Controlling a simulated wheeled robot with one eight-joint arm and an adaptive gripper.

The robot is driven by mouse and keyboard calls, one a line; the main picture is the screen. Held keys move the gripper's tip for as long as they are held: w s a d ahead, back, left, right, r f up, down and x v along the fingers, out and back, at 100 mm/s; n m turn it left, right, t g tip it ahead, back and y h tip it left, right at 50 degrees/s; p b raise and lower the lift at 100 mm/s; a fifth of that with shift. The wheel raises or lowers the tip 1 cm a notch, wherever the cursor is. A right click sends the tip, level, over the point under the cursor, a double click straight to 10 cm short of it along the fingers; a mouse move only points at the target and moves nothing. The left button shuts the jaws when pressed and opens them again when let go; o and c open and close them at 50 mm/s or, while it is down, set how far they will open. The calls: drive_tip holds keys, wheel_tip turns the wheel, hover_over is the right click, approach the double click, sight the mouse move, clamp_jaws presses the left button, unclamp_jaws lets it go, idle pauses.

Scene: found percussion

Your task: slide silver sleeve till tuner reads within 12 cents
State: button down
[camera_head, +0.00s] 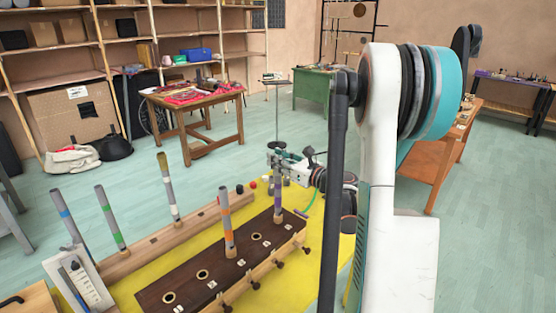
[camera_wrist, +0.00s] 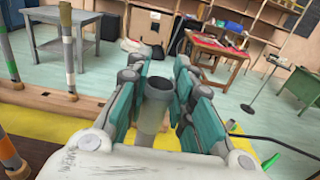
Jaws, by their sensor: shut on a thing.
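My gripper (camera_head: 281,160) is at the far right end of the dark board, shut around the upper part of an upright grey tube (camera_head: 278,202). In the wrist view, the teal finger pads of my gripper (camera_wrist: 157,100) close on both sides of a silver-grey open-topped sleeve (camera_wrist: 152,117).
The dark board (camera_head: 185,279) has several round holes and front pegs. Several other banded tubes, including a green-banded one (camera_head: 110,218), stand at the left and along the wooden rail (camera_head: 143,258). A yellow mat (camera_head: 150,287) lies beneath.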

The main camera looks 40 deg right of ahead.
drive_tip(key=c, duration=1.3)
unclamp_jaws()
drive_tip(key=shift+s, duration=0.1)
drive_tip(key=s, duration=0.8)
drive_tip(key=s+d, duration=0.1)
drive_tip(key=s, duration=0.2)
drive_tip(key=shift+s, duration=0.4)
